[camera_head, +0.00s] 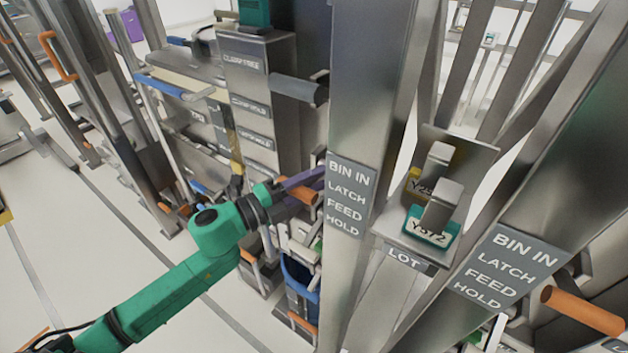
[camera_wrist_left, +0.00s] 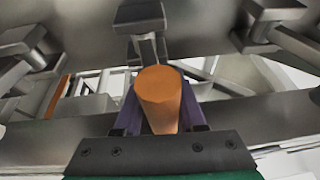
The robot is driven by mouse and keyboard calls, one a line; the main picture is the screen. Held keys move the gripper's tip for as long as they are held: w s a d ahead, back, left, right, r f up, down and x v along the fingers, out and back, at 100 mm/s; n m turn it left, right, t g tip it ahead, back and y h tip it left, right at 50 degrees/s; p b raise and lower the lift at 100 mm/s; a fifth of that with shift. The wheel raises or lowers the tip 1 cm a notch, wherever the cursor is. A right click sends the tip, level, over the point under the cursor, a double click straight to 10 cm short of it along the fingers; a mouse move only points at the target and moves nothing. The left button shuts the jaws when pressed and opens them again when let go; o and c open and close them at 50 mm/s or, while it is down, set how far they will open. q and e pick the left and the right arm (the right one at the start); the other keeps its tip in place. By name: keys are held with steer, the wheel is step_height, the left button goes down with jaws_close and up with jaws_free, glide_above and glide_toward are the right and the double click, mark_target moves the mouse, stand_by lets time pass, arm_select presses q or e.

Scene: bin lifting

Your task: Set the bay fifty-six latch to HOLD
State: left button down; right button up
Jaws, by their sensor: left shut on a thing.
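An orange latch handle (camera_head: 300,192) sticks out beside a grey steel post, and the post hides part of it. In the left wrist view the orange handle (camera_wrist_left: 160,95) points toward the camera, on a metal stem. My left gripper (camera_head: 305,181) has its purple fingers on both sides of the handle and is shut on it. A grey plate (camera_head: 347,199) on the post reads BIN IN, LATCH, FEED, HOLD from top to bottom. No bay number for this latch is legible. My right gripper is out of view.
A second plate (camera_head: 508,265) with the same words is on the right post, near another orange handle (camera_head: 585,312). Between the posts is a LOT holder (camera_head: 405,256) with tags. A blue bin (camera_head: 300,275) is below my gripper. Open floor (camera_head: 80,245) lies at left.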

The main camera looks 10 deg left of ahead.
arm_select(q)
steer(key=shift+w+a+r, duration=0.1)
steer(key=shift+r, duration=0.45)
steer(key=c, duration=0.7)
jaws_free()
steer(key=shift+o, duration=0.6)
steer(key=shift+f, duration=0.25)
steer(key=shift+f, duration=0.15)
